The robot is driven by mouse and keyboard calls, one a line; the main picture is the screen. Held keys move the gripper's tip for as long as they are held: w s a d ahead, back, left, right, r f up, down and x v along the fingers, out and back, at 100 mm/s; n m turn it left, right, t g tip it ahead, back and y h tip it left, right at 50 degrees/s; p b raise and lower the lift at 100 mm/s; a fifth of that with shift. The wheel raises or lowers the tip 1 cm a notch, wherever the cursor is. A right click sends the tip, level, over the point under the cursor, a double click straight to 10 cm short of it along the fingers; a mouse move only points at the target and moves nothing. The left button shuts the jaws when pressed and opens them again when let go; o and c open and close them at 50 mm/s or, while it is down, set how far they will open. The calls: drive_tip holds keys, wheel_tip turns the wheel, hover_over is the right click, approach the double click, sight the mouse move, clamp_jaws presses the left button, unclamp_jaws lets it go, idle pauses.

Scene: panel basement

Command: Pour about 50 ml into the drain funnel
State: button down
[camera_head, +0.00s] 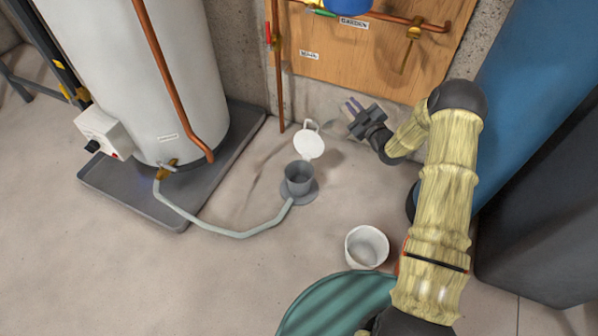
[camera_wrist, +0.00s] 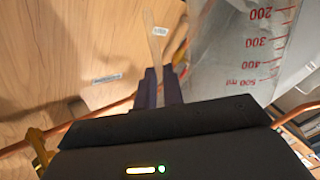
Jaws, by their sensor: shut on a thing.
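The grey drain funnel (camera_head: 298,178) stands on the floor on a round grey base, with a pale hose running to its foot. My gripper (camera_head: 353,106) is behind it and to its right, near the wooden panel. In the wrist view its purple fingers (camera_wrist: 160,88) are shut on a thin pale strip (camera_wrist: 155,38), which looks like a handle. A clear measuring jug (camera_wrist: 232,50) with red marks from 200 to 500 ml fills the upper right of that view. In the head view the jug is barely visible. Its tilt and liquid level I cannot tell.
A white round piece with a loop (camera_head: 309,146) shows just behind the funnel. A white bucket (camera_head: 367,247) and a green round object (camera_head: 335,308) are in front. The white tank (camera_head: 150,80) stands in a grey tray (camera_head: 182,218). A blue barrel (camera_head: 530,90) is right.

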idle(0.3)
drive_tip(key=shift+w+d+f+m+b, duration=0.2)
drive_tip(key=shift+w+d+f+m, duration=0.1)
drive_tip(key=shift+d+f+m, duration=0.2)
drive_tip(key=shift+w+d+f+m+b, duration=0.25)
drive_tip(key=shift+d+f+m, duration=0.1)
drive_tip(key=shift+f+m, duration=0.15)
idle(1.1)
drive_tip(key=shift+w+d+f+m+b, duration=0.25)
drive_tip(key=shift+w+d+f+m, duration=0.35)
drive_tip(key=shift+m, duration=0.4)
drive_tip(key=shift+w+d+f+m+b, duration=0.3)
drive_tip(key=shift+d+f+m, duration=0.2)
drive_tip(key=shift+f+m, duration=0.4)
drive_tip(key=shift+w+d+f+m+b, duration=0.25)
drive_tip(key=shift+w+d+f+m, duration=0.25)
drive_tip(key=shift+m, duration=0.6)
drive_tip(key=shift+s+f, duration=0.1)
